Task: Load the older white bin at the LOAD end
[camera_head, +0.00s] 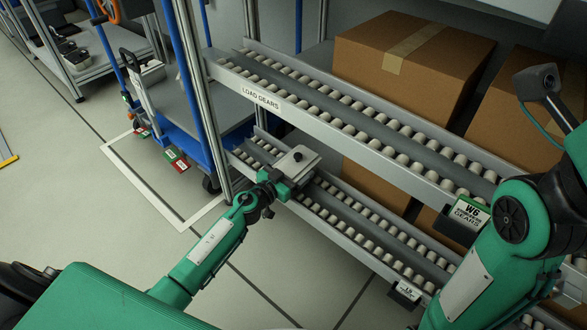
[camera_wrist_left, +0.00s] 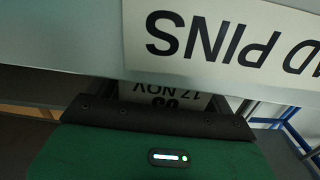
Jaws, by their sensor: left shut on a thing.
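A pale white bin (camera_head: 299,160) with a dark knob on top sits at the left end of the lower roller lane (camera_head: 330,202). My left gripper (camera_head: 272,190) is shut on its near side. In the left wrist view, a white card (camera_wrist_left: 165,94) reading "17 NOV" shows just beyond the dark edge of my gripper; its other text is partly hidden. A rail label (camera_wrist_left: 225,40) ending in "D PINS" shows upside down above it. The upper lane's label (camera_head: 260,97) reads "LOAD GEARS". My right arm shows at the right, but its gripper is out of view.
Cardboard boxes (camera_head: 410,60) stand behind the upper roller lane (camera_head: 360,120). A blue-framed cart (camera_head: 190,110) is left of the rack. A rack post (camera_head: 205,100) stands close left of the bin. The floor (camera_head: 110,215) at left is mostly clear.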

